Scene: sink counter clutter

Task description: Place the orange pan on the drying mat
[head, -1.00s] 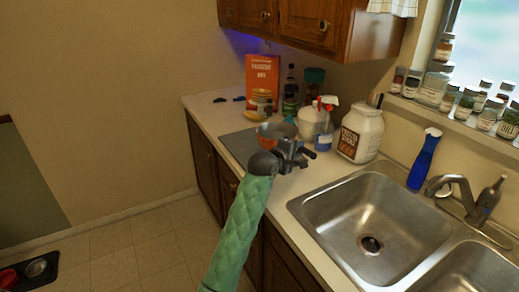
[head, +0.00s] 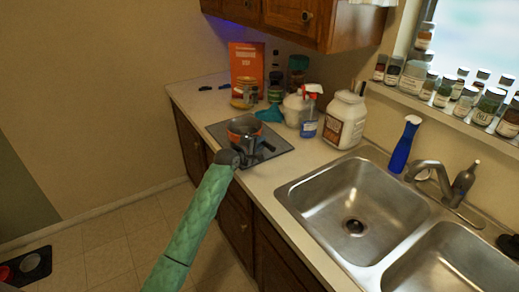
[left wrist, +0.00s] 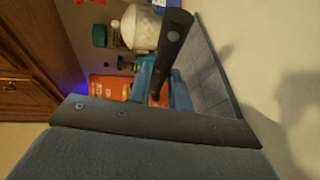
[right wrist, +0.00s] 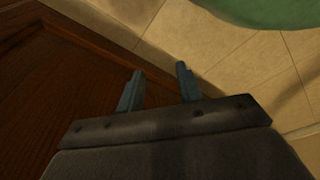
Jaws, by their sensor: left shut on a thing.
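The orange pan (head: 243,125) is at the grey drying mat (head: 277,143) on the counter in the head view. I cannot tell whether its base touches the mat. My left gripper (head: 248,152) is shut on the pan at its near side. In the left wrist view, the pan's dark handle (left wrist: 172,45) stands in front of the jaws, and the mat (left wrist: 205,75) shows beside it. The pan's body is mostly hidden there. My right gripper (right wrist: 158,88) shows only in the right wrist view, with its fingers apart and nothing between them, by a brown cabinet front.
Behind the mat stand an orange box (head: 246,62), jars and bottles. A spray bottle (head: 309,113) and a large white jar (head: 345,120) stand to the right. The double sink (head: 350,195) is at the front right. Some counter left of the box is clear.

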